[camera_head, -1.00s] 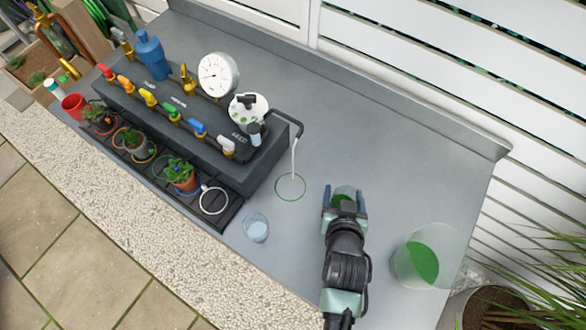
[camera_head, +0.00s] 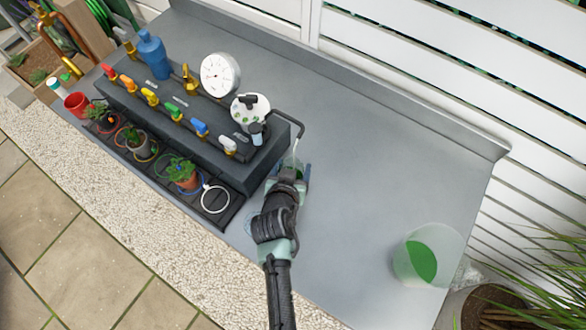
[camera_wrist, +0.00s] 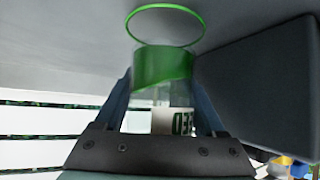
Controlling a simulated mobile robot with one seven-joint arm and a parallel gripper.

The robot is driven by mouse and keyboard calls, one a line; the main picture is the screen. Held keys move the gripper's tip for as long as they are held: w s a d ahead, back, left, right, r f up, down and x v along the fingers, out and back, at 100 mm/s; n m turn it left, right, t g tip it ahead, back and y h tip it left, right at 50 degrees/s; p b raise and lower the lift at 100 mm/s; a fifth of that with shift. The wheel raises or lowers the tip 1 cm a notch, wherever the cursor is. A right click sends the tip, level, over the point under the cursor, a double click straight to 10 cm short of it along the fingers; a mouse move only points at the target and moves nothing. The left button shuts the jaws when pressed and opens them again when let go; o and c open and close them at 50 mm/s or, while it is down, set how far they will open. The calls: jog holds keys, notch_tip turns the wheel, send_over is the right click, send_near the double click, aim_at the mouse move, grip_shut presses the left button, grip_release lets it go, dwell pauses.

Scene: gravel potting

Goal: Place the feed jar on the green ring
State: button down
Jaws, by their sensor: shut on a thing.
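My gripper (camera_head: 288,174) is shut on the feed jar (camera_head: 291,163), a clear jar with green contents, beside the spout at the bench unit's right end. In the wrist view the jar (camera_wrist: 163,66) stands between my fingers (camera_wrist: 165,105), its white label partly showing. The green ring (camera_wrist: 204,24) lies on the bench surface just beyond the jar's green end in that view. A gap between jar and ring seems to show, but its size is unclear. In the head view my gripper and the jar hide the ring.
The dark valve unit (camera_head: 250,178) stands close on the left, with its bent spout pipe (camera_head: 290,114) over the jar. A clear bucket with green contents (camera_head: 424,262) stands at the right. Potted plants (camera_head: 182,173) line the front tray. The bench's middle right is clear.

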jog(key=shift+f, duration=0.85)
jog(key=shift+f, duration=0.15)
jog(key=shift+c, duration=1.2)
grip_release()
jog(key=v, duration=1.2)
jog(key=shift+d, duration=0.1)
